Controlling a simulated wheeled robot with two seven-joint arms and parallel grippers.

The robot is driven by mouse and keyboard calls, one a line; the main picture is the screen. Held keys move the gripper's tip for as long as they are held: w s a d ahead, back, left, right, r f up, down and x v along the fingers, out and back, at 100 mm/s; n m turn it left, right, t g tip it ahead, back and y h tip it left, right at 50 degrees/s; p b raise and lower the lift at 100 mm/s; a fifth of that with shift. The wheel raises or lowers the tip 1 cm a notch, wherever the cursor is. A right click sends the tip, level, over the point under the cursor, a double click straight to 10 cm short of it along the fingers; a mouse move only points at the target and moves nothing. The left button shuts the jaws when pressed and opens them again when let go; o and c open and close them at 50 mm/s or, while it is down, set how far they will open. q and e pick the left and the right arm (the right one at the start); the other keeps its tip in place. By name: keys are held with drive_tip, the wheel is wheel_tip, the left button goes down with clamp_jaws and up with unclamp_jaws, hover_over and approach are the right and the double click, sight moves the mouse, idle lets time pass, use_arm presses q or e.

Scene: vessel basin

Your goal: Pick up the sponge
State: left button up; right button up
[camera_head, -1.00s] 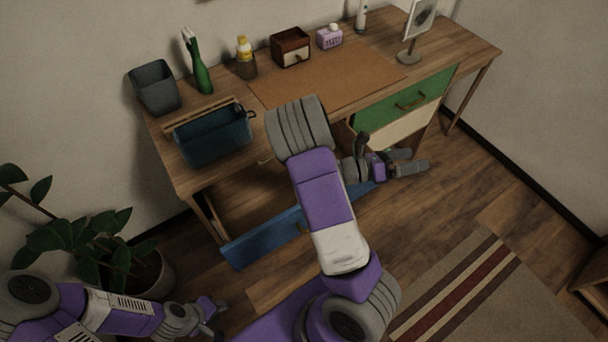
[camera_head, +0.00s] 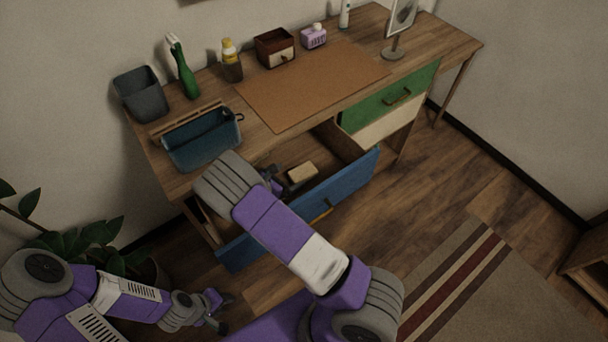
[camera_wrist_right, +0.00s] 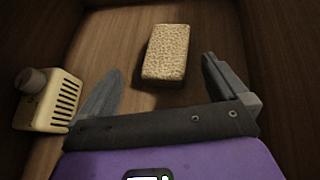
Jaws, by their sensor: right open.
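The sponge (camera_head: 303,172) is a small tan block lying in the open blue-fronted drawer (camera_head: 345,188) of the desk. In the right wrist view the sponge (camera_wrist_right: 166,53) lies flat on the brown drawer floor, beyond and between the spread fingers. My right gripper (camera_wrist_right: 162,90) is open and empty, its fingers apart from the sponge. In the head view my right gripper (camera_head: 290,184) is inside the drawer beside the sponge, partly hidden by my arm. My left gripper (camera_head: 222,310) is low at the lower left, away from the desk; its fingers look apart.
The drawer walls (camera_wrist_right: 260,50) close in on the sides.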

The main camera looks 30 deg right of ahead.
sight(301, 172)
drive_tip(key=x, duration=0.1)
drive_tip(key=b+x, duration=0.1)
drive_tip(key=x, duration=0.3)
drive_tip(key=shift+s+d+r+b, duration=0.2)
drive_tip(key=shift+s+r+b, duration=0.05)
drive_tip(key=shift+s+b, duration=0.1)
drive_tip(key=shift+c, duration=0.3)
drive_tip(key=c, duration=1)
drive_tip(key=shift+c, duration=0.2)
